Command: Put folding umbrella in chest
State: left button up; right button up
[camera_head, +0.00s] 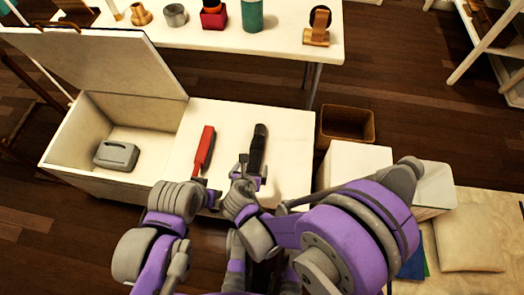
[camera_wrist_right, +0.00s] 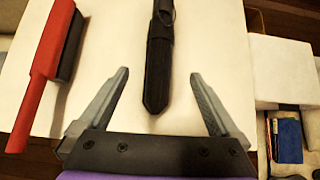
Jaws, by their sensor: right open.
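The black folding umbrella (camera_head: 259,145) lies on the flat white top right of the chest's open compartment, pointing away from me. The white chest (camera_head: 75,135) is at the left with its lid (camera_head: 115,58) raised. My right gripper (camera_head: 250,174) is open at the umbrella's near end. In the right wrist view, the umbrella (camera_wrist_right: 159,55) runs between the two open fingers (camera_wrist_right: 160,75); I cannot tell how far below them it lies. My left gripper (camera_head: 203,185) is near the top's front edge, below the red brush; its jaws are too small to read.
A red brush (camera_head: 204,148) lies left of the umbrella. A grey box-like item (camera_head: 117,155) is inside the chest. A wicker basket (camera_head: 346,124) and a white box (camera_head: 352,160) stand to the right. A white table (camera_head: 285,40) with several items is behind.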

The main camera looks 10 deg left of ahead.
aim_at(254, 157)
jog(key=b+x, duration=0.1)
jog(key=x, duration=0.4)
jog(key=shift+a, duration=0.1)
jog(key=x, duration=0.2)
jog(key=b+x, duration=0.1)
jog(key=x, duration=0.2)
jog(key=shift+w+b, duration=0.3)
jog(key=shift+w, duration=0.15)
jog(key=shift+r, duration=0.1)
jog(key=shift+c, duration=0.2)
grip_shut()
